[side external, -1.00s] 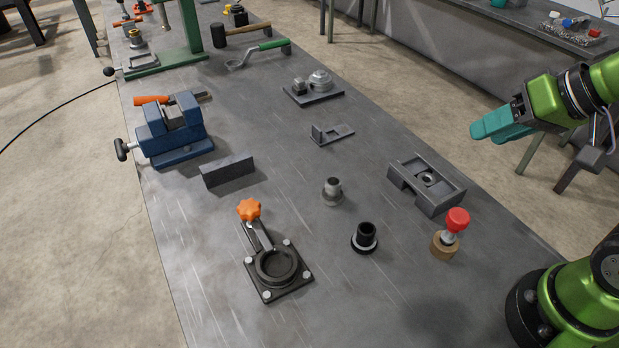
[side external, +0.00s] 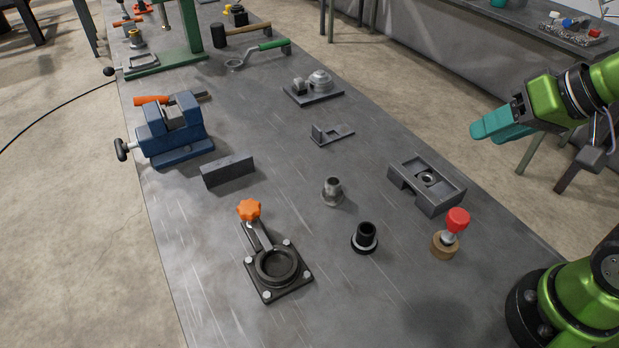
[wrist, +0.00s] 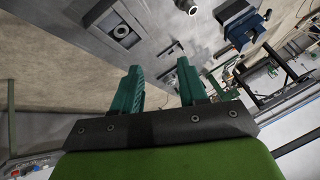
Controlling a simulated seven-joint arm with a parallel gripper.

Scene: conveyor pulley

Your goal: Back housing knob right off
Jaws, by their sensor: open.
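The black housing (side external: 277,267) lies on the bench at the lower middle of the side view, with a round bore and bolts at its corners. Its orange star knob (side external: 249,210) sits at the end of an arm on the housing's far side. My gripper (side external: 474,132) is at the right of the side view, raised over the bench's right edge, far from the knob. Its teal fingers overlap in that view. In the wrist view my gripper (wrist: 160,75) shows two teal fingers apart with nothing between them. The housing and knob do not show clearly there.
A black flanged bushing (side external: 365,238), a grey bushing (side external: 332,191), a red-topped plug (side external: 451,232) and a grey slotted block (side external: 427,183) stand right of the housing. A dark bar (side external: 228,170) and a blue vise (side external: 174,130) are behind it. Bare bench lies in front.

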